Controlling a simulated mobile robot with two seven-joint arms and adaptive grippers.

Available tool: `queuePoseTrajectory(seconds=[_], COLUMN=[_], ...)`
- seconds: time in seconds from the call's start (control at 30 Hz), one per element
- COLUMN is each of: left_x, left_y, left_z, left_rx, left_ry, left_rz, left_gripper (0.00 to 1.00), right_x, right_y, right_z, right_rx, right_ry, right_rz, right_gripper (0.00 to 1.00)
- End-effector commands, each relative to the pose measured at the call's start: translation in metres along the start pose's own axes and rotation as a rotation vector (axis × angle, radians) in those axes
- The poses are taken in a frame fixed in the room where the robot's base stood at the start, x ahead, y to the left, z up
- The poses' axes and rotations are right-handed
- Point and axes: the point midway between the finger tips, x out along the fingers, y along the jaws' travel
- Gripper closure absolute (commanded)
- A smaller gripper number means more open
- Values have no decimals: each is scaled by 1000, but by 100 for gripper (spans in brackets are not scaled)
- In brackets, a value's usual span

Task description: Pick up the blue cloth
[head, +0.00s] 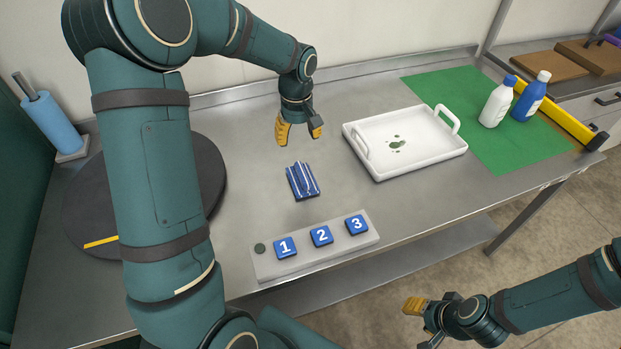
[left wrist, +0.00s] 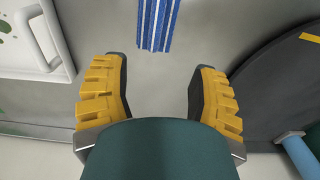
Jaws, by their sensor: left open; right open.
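The blue cloth (head: 302,181) is folded, with white stripes, and lies flat on the steel table between the numbered panel and my left gripper. It also shows at the top of the left wrist view (left wrist: 158,24), beyond the fingertips. My left gripper (head: 300,136) is open and empty above the table, behind the cloth and apart from it. In the left wrist view its yellow-padded fingers (left wrist: 158,85) are spread wide. My right gripper (head: 422,322) is open and empty at the lower right, in front of the table's edge and far from the cloth.
A white tray (head: 444,155) with a green stain stands right of the cloth. A panel (head: 270,266) with buttons 1, 2, 3 lies in front. A dark round disc (head: 211,180) is at left. White (head: 497,103) and blue (head: 531,97) bottles stand on a green mat (head: 500,158).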

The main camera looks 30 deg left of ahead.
Motion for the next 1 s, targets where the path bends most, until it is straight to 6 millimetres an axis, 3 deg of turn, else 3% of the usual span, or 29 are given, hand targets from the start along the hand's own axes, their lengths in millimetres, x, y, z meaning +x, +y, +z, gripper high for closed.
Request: queuePoseTrajectory(seconds=[0.03,0.27,0.6,1.0], left_x=[10,30,89,118], left_y=[0,0,1,2], left_z=[0,1,1,3], left_rx=[1,2,3,3], left_ry=[0,-3,-3,-5], left_rz=[0,-2,0,0], left_gripper=[40,40,40,40], right_x=[9,16,27,34], right_y=[3,6,10,12], right_z=[2,3,1,1], right_rx=[-2,-4,-4,-5], right_ry=[-3,-5,1,5], right_rz=[0,0,0,0], right_gripper=[53,53,53,53])
